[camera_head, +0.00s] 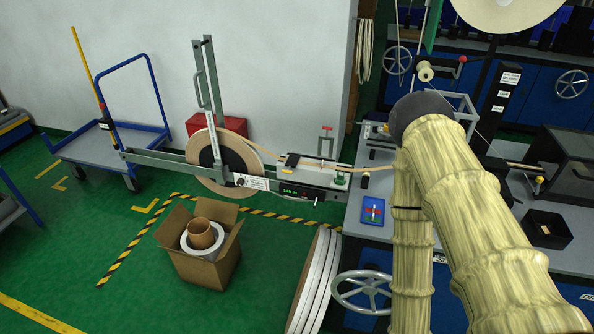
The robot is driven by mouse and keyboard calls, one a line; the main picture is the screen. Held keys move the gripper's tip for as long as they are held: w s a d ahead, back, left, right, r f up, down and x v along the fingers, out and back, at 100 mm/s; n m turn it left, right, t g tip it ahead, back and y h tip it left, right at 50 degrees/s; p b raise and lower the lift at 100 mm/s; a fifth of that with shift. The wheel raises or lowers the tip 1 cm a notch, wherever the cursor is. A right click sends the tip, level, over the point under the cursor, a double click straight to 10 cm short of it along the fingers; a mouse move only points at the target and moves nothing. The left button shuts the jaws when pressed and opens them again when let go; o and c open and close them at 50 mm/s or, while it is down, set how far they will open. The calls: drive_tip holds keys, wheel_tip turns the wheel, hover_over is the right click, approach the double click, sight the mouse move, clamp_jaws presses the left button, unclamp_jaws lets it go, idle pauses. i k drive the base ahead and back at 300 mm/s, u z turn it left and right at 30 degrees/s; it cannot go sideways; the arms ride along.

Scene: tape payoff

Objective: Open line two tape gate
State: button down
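The tape payoff stands left of centre. A large tape reel (239,177) with a tan rim and dark hub sits in it. A grey frame bar (158,160) runs across the reel, and an upright grey frame with a handle (203,92) rises above it. This upright frame may be the gate; I cannot tell for certain, and no line number is readable. A unit with a green display (290,191) is right of the reel. Tan tape (262,149) runs from the reel towards the bench. My gripper is not in view; my cream-covered arm fills the right foreground.
A grey bench (369,232) with a blue pad (373,211) lies right of the payoff. An open cardboard box (207,258) and leaning discs (316,283) stand on the floor before it. A blue trolley (110,142) is at left. Green floor lies clear at lower left.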

sight(293, 158)
drive_tip(key=z, duration=0.15)
drive_tip(key=i, duration=0.35)
drive_tip(key=u, duration=1.25)
